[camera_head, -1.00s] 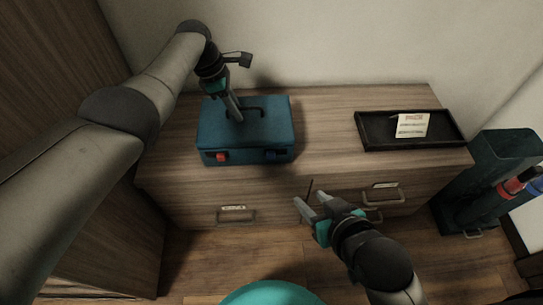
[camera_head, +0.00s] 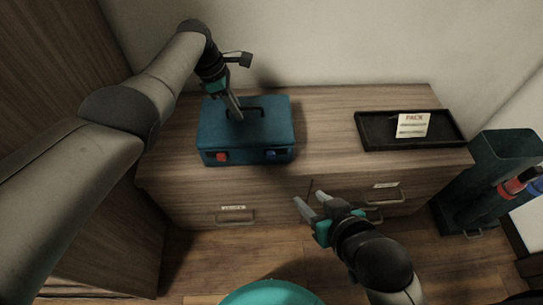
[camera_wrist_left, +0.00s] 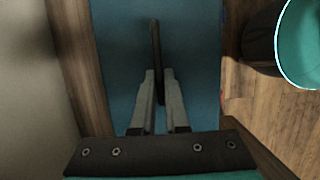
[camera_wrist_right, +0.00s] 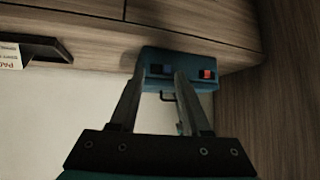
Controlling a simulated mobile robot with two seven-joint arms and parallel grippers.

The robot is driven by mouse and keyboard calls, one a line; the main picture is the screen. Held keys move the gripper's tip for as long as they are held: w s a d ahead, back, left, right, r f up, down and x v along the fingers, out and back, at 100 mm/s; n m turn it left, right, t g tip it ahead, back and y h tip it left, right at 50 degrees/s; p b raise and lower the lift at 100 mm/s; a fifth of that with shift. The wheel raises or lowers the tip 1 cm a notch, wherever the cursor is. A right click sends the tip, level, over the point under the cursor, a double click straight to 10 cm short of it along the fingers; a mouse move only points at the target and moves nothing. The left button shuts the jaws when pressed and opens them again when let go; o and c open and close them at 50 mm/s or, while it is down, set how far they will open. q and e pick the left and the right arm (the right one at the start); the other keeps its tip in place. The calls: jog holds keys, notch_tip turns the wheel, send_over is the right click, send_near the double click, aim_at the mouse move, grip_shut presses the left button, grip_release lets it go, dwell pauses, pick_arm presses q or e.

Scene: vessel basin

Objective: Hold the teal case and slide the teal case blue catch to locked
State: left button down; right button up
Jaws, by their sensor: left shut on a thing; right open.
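The teal case (camera_head: 245,130) sits on the wooden dresser top at the left in the head view. Its front face has a red catch (camera_head: 222,157) at the left and a blue catch (camera_head: 271,155) at the right. My left gripper (camera_head: 238,114) is shut on the case's dark handle (camera_wrist_left: 155,50) from above. My right gripper (camera_head: 310,204) is open and empty, in front of the dresser and apart from the case. In the right wrist view the case shows beyond the fingers, with the blue catch (camera_wrist_right: 158,69) and red catch (camera_wrist_right: 207,73) visible.
A black tray (camera_head: 366,133) with a paper card (camera_head: 412,125) lies on the dresser's right side. A dark teal bin (camera_head: 508,160) stands at the right. Drawers with handles (camera_head: 236,217) face my right gripper. The dresser top between case and tray is clear.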

jog(key=shift+w+f, duration=0.15)
jog(key=shift+w, duration=0.05)
jog(key=c, duration=0.3)
jog(key=w+a+f+n+t, duration=0.1)
jog(key=n, duration=0.1)
jog(key=w+a+f+n+t, duration=0.1)
jog(key=w+f+n, duration=0.1)
jog(key=n, duration=0.1)
jog(key=w+a+f+n+t, duration=0.1)
jog(key=n, duration=0.2)
jog(key=shift+w+a+f+y, duration=0.3)
jog(key=shift+w+a+f, duration=0.05)
grip_shut()
jog(key=a+f+n+t+y, duration=0.2)
jog(key=a+n+t, duration=0.2)
jog(key=n, duration=0.7)
jog(key=shift+a+f+t, duration=0.2)
jog(key=shift+a+t, duration=0.1)
jog(key=shift+a, duration=0.85)
